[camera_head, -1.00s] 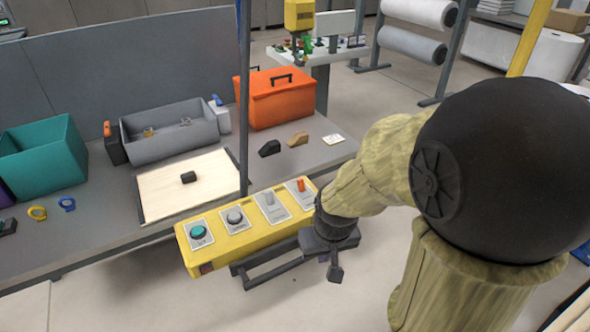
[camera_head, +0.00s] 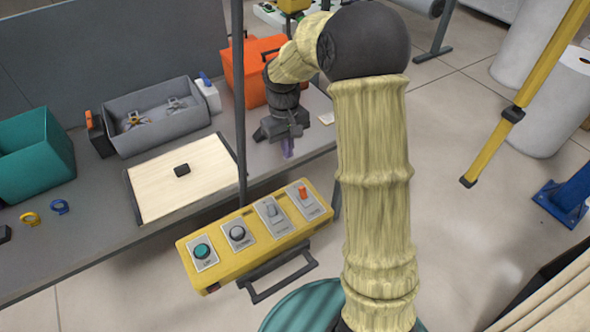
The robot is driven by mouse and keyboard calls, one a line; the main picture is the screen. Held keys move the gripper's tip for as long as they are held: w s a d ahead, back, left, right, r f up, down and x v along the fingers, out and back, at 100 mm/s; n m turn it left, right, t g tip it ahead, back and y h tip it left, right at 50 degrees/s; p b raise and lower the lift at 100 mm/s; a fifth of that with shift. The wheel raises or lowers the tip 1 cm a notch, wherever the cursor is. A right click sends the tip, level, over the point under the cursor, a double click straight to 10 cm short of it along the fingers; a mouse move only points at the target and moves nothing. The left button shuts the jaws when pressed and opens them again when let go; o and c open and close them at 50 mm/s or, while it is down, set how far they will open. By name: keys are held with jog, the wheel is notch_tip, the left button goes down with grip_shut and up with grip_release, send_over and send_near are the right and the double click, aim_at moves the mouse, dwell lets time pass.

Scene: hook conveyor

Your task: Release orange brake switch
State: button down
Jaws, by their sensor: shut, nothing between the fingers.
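The orange brake switch (camera_head: 303,192) is a small lever on a grey plate at the right end of the yellow control box (camera_head: 262,240). It stands up from its plate, and nothing covers it. To its left on the box are a grey lever (camera_head: 271,210), a dark round button (camera_head: 237,233) and a teal button (camera_head: 202,251). My gripper (camera_head: 288,148) is shut and empty. It points down over the right part of the grey table, behind and a little left of the orange switch and apart from it.
A thin dark post (camera_head: 239,100) rises behind the box. A black handle bar (camera_head: 285,278) sticks out in front of it. An orange toolbox (camera_head: 237,75) stands behind my gripper. A pale board (camera_head: 185,195) with a black block (camera_head: 182,169) lies on the table at left.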

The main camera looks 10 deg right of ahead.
aim_at(292, 185)
jog(key=shift+s, duration=0.15)
jog(key=f+p, duration=0.1)
jog(key=f, duration=0.2)
jog(key=f+p, duration=0.1)
jog(key=f, duration=0.2)
jog(key=f+p, duration=0.1)
jog(key=f, duration=0.2)
jog(key=shift+s+d, duration=0.1)
jog(key=shift+s, duration=0.25)
jog(key=shift+s+d+f+p, duration=0.1)
jog(key=shift+s+f+p, duration=0.15)
jog(key=shift+p, duration=0.25)
jog(key=s+p, duration=0.1)
jog(key=s+d+r, duration=0.1)
jog(key=s, duration=0.1)
jog(key=shift+r+p, duration=0.15)
jog(key=shift+p, duration=0.2)
jog(key=shift+w, duration=0.1)
jog(key=shift+b, duration=0.3)
